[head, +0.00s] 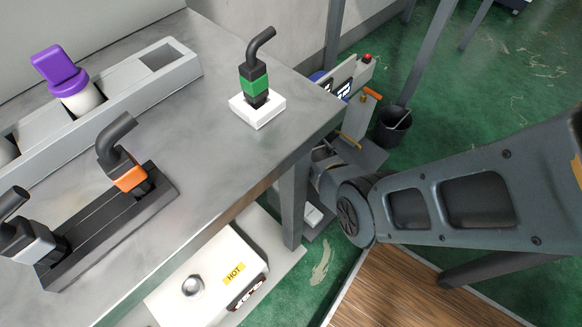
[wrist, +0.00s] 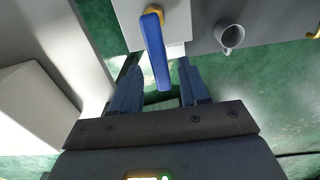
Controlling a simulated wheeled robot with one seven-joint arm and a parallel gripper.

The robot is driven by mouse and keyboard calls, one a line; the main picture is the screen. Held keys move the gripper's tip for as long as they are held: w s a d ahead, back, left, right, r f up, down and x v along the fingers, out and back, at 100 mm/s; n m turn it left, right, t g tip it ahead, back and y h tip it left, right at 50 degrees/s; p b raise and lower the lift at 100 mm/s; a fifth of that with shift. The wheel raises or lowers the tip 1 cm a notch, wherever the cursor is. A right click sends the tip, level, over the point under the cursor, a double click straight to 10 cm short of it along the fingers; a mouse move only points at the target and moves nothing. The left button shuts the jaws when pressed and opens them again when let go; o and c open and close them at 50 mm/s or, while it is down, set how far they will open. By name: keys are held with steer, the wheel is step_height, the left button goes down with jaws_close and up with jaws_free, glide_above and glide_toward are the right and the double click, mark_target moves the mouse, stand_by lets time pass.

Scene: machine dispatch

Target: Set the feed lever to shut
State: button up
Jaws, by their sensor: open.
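A blue lever handle (wrist: 155,50) with a yellow-orange end shows in the wrist view, in front of a white box face (wrist: 177,15). I take it for the feed lever, but no label on it can be read. My gripper (wrist: 160,92) is open. Its two blue-grey fingers stand left and right of the handle's lower end in the picture; I cannot tell whether the handle is at finger depth, and no contact shows. In the head view my arm reaches in from the right toward a panel (head: 345,80) past the bench; my fingertips cannot be made out there.
A grey bench (head: 215,150) fills the left, with a green-banded lever on a white base (head: 258,108), an orange-banded lever (head: 130,178) and a purple-capped bottle (head: 75,85). A white box marked HOT (head: 215,270) sits below.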

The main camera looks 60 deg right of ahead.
step_height(320, 180, up, 8)
steer(key=p, duration=0.3)
steer(key=shift+f, duration=0.1)
stand_by(0.6)
steer(key=shift+s+d+f, duration=0.1)
steer(key=shift+s+d, duration=0.05)
steer(key=shift+s, duration=0.2)
steer(key=s+d+r+n+t+h+p, duration=0.1)
steer(key=s+d+n+t+h+p, duration=0.15)
steer(key=s+n, duration=0.7)
steer(key=s+a+r+n+t+h+p, duration=0.1)
steer(key=s+a+r+n+t, duration=0.35)
steer(key=s+r+n, duration=0.4)
steer(key=s+a+r+n+t+y+p, duration=0.1)
steer(key=s+a+r+n+t, duration=0.1)
steer(key=a+r+n, duration=0.4)
steer(key=s+a+r+n+t+y+p, duration=0.1)
steer(key=s+a+r+n+t, duration=0.2)
steer(key=r, duration=1.3)
steer(key=s+a+r+n+t+y+p, duration=0.1)
steer(key=s+a+r+n+t, duration=0.2)
steer(key=a+r+n, duration=0.6)
step_height(320, 180, up, 2)
steer(key=s+n, duration=0.1)
steer(key=s, duration=0.1)
steer(key=shift+s+a+r+n, duration=0.2)
steer(key=shift+s+r+n, duration=0.05)
steer(key=shift+s+n, duration=0.15)
